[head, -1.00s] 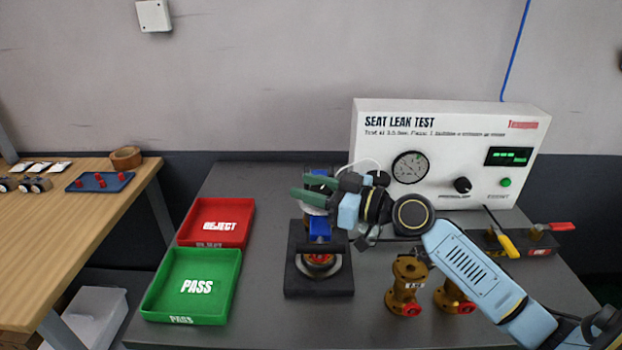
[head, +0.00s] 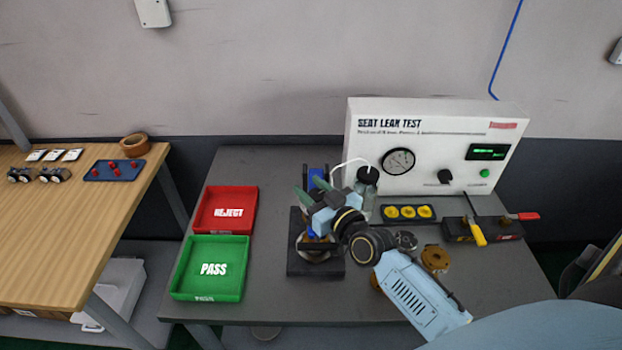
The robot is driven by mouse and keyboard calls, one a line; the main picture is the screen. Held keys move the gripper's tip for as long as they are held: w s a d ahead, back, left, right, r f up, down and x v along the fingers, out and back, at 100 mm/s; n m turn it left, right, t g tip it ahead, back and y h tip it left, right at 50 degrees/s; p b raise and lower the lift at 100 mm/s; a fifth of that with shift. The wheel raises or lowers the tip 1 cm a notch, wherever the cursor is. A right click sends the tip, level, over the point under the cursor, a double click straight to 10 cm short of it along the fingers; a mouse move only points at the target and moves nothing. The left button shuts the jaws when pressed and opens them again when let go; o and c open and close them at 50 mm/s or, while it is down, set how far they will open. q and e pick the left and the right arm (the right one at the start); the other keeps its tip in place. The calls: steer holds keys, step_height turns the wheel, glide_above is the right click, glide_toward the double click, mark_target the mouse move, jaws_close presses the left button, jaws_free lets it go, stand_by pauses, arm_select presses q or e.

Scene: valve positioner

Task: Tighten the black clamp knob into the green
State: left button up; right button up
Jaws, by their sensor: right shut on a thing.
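The clamp fixture has a black base (head: 300,271) and a blue upright (head: 317,178), standing mid-table in the head view. My right gripper (head: 311,194) is at the top of this fixture, with its dark green fingers beside the blue upright. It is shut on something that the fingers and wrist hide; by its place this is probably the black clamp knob. The knob itself and any green mark on the clamp cannot be made out. A black crossbar and a metal part show low on the fixture, partly behind my wrist. My left gripper is not in view.
A black-capped bottle (head: 367,184) and a yellow-ringed tray (head: 407,212) stand right of the fixture. Brass valves (head: 435,259) lie close by my right forearm. The red REJECT bin (head: 245,212) and green PASS bin (head: 240,264) are left. The SEAT LEAK TEST box (head: 430,160) stands behind.

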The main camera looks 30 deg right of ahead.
steer(key=shift+d+r+h, duration=0.1)
steer(key=shift+h, duration=0.2)
steer(key=o, duration=1)
steer(key=shift+c, duration=0.2)
steer(key=s, duration=1.3)
steer(key=shift+s+d, duration=0.2)
steer(key=shift+d, duration=0.15)
